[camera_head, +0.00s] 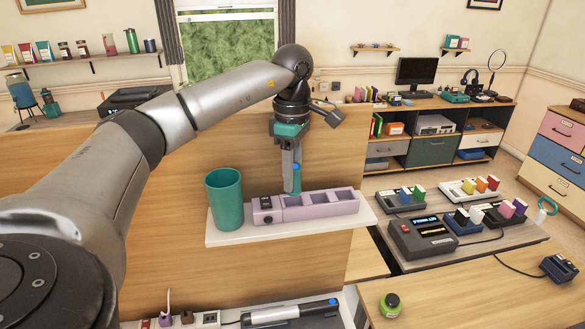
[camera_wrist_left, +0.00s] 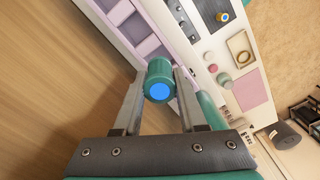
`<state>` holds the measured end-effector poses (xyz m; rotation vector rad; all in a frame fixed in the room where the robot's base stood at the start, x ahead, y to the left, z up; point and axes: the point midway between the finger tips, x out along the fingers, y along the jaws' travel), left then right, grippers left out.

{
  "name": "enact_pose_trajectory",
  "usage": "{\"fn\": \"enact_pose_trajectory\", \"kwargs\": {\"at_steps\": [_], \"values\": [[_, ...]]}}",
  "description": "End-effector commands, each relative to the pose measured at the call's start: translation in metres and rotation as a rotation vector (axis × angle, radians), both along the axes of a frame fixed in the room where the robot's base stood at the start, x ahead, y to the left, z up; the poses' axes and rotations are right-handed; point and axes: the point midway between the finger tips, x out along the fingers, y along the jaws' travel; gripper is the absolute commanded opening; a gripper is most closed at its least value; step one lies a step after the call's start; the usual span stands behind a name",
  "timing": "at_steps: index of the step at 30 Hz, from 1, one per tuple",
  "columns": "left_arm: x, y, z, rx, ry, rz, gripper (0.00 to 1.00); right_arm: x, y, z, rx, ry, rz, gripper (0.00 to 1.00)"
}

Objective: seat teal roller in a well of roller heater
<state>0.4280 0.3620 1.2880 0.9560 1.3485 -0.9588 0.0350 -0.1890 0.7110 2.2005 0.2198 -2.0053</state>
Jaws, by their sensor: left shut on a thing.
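The teal roller (camera_head: 296,181) has a blue end and is held in my left gripper (camera_head: 291,176), just above the roller heater. In the left wrist view the roller (camera_wrist_left: 159,72) lies between the two fingers, its blue end toward the camera. The roller heater (camera_head: 265,217) is a long lilac block with a dark panel at its left end and a row of open wells that look empty. The heater also shows in the left wrist view (camera_wrist_left: 148,46), beyond the roller. Whether the roller's lower end touches the heater is unclear. My right gripper is not in view.
The heater stands on a white shelf (camera_head: 235,238) on a wooden panel. A tall teal cup (camera_head: 224,202) stands close to the heater's left. At the right, a lower table holds several chargers and a dark grey device (camera_head: 422,238). Space above the heater's right wells is clear.

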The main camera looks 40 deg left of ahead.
Motion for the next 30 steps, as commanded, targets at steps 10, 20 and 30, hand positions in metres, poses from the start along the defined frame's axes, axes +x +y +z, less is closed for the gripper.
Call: {"fn": "enact_pose_trajectory", "kwargs": {"at_steps": [10, 20, 30], "values": [[0.0, 0.0003, -0.0135, 0.0, -0.001, 0.0, 0.0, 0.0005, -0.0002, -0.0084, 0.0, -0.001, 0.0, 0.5], [0.0, 0.0002, -0.0131, 0.0, -0.001, 0.0, 0.0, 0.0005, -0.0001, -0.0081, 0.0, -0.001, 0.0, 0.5], [-0.0002, 0.0001, -0.0128, 0.001, 0.0, 0.0, 0.0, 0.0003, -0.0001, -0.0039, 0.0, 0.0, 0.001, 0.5]]}}
